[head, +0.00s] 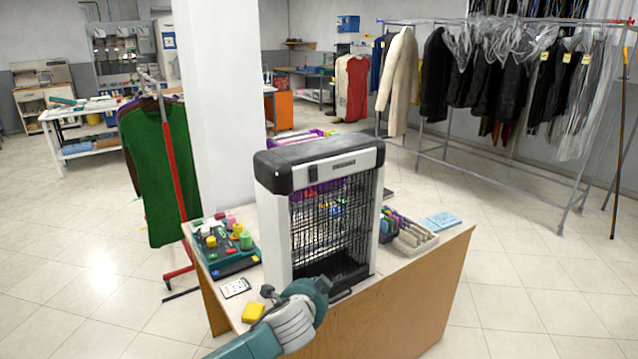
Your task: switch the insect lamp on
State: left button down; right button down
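The insect lamp (275,225) stands upright on the wooden table (410,305). It has a white frame, a black top and a black wire grid, and I see no glow inside. A small dark rocker switch (313,173) sits on its upper front panel, at the left end; its position is too small to read. My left arm comes in from the lower left, its teal and grey wrist in front of the lamp's base, well below the switch. The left gripper's fingers are mostly hidden at the wrist, so their opening cannot be told. My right gripper is out of view.
A teal tray of thread spools (228,250), a white card (235,288) and a yellow block (253,312) lie left of the lamp. A beige rack (414,240) and blue packets (443,221) lie right. A white pillar (222,100) rises behind. Space before the switch is clear.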

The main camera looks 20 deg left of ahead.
aim_at(314, 175)
pick_arm(q)
jog(key=s+d+r+m+t, duration=0.1)
jog(key=s+r+t, duration=0.1)
jog(key=r, duration=1.1)
jog(key=s+d+r+m+t, duration=0.2)
jog(key=s+r, duration=0.1)
jog(key=r, duration=1.1)
jog(key=shift+s, duration=0.3)
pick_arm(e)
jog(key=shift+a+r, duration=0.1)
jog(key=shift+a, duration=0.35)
